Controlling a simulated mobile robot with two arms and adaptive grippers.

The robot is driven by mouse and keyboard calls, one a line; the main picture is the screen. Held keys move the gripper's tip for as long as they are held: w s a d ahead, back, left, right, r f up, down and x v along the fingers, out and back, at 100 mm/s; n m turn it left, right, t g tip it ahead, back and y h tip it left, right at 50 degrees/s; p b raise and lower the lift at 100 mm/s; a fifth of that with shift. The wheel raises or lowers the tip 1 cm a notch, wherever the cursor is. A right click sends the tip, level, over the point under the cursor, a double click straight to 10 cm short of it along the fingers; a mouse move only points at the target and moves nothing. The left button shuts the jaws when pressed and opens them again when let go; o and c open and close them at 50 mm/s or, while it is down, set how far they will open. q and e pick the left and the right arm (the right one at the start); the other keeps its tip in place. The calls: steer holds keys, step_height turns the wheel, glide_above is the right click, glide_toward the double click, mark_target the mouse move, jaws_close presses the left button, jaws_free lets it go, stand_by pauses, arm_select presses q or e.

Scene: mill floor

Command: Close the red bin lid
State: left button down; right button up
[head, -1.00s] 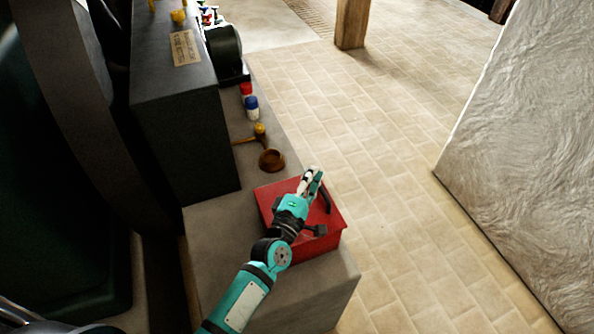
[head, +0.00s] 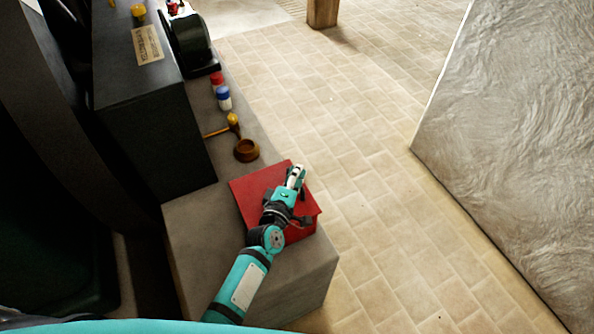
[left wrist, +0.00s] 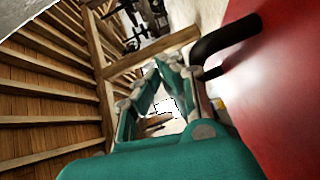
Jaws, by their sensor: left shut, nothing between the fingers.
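The red bin (head: 249,188) stands on the grey bench ledge. Its flat red lid appears to lie over the top in the head view, but my arm hides much of it and I cannot tell whether a gap is left. My left gripper (head: 297,174) is shut and empty, over the right part of the lid. In the left wrist view the gripper (left wrist: 163,70) is beside the red lid (left wrist: 280,90) and its black curved handle (left wrist: 228,38), not gripping it; contact is unclear. My right gripper is not in view.
A brown bowl (head: 246,150), a wooden mallet (head: 217,131) and red and blue-capped containers (head: 223,98) stand behind the bin. A dark machine block (head: 150,120) borders the left.

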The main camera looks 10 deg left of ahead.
arm_select(q)
steer(key=shift+s, duration=0.15)
steer(key=v, duration=1.1)
steer(key=shift+s+a, duration=0.1)
steer(key=shift+s, duration=0.3)
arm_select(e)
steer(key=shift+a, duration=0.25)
